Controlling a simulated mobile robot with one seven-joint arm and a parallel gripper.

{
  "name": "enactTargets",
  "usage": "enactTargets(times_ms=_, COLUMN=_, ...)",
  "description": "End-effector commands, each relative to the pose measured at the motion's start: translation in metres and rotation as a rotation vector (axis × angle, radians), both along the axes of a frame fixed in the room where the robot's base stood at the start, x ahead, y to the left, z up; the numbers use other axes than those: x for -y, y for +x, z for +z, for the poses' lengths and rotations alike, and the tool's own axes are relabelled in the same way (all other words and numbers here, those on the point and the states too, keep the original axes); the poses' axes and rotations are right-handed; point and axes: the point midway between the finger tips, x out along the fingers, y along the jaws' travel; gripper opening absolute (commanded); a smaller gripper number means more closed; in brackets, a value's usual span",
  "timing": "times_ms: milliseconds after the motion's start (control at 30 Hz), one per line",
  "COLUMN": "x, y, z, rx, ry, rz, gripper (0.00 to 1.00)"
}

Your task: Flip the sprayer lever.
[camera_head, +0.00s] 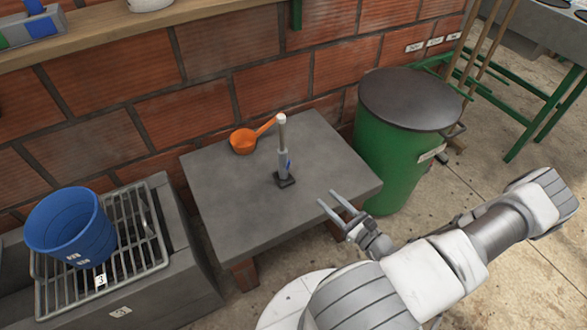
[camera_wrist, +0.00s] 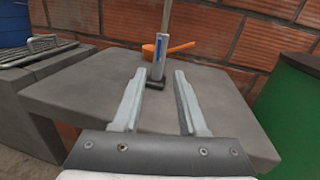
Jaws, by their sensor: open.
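The sprayer (camera_head: 283,155) stands upright on a dark foot on the grey table (camera_head: 225,205). It is a thin grey post with a pale top and a small blue part low on its side, which may be the lever. In the wrist view the sprayer (camera_wrist: 158,68) rises just beyond my fingertips, roughly between them, with its top cut off by the frame. My gripper (camera_head: 328,202) is open and empty over the table's front right edge. It is apart from the sprayer, to its lower right in the head view. In the wrist view both fingers (camera_wrist: 158,75) are spread wide.
An orange ladle (camera_head: 244,141) lies behind the sprayer near the brick wall. A green barrel (camera_head: 388,150) with a dark lid stands right of the table. A blue bucket (camera_head: 72,230) sits on a metal grate at left. The tabletop around the sprayer is clear.

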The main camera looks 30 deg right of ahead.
Motion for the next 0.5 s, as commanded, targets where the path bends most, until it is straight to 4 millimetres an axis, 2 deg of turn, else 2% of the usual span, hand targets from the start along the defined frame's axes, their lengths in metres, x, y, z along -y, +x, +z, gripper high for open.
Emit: enactTargets(times_ms=500, x=-0.026, y=0.108, z=-0.002, rx=0.003, ry=0.0, rz=0.007, gripper=0.42)
